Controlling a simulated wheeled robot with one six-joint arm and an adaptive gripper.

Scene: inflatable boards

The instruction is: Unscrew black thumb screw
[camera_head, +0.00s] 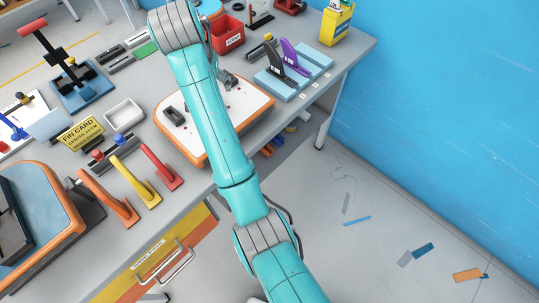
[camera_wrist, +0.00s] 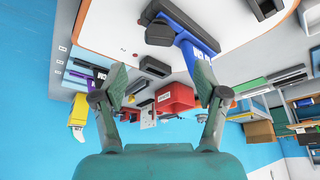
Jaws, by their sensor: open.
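In the wrist view, my gripper (camera_wrist: 162,82) is open and empty, its two green-grey fingers spread wide. Beyond the fingertips, at the top, a dark knob-like piece (camera_wrist: 160,33) sits beside a blue fin (camera_wrist: 186,25) on the white, orange-edged board (camera_wrist: 112,32). The piece may be the black thumb screw; I cannot tell for sure. It is not between the fingers. In the head view, the same kind of orange-edged board (camera_head: 252,101) lies on the bench under my teal arm, with a dark fitting (camera_head: 173,116) on its left part.
A red bin (camera_head: 229,36), a blue rack (camera_head: 310,67) with black and purple fins, and a yellow container (camera_head: 337,22) stand along the back. Red, yellow and orange fins (camera_head: 160,168) and a white tray (camera_head: 124,115) are left of the board.

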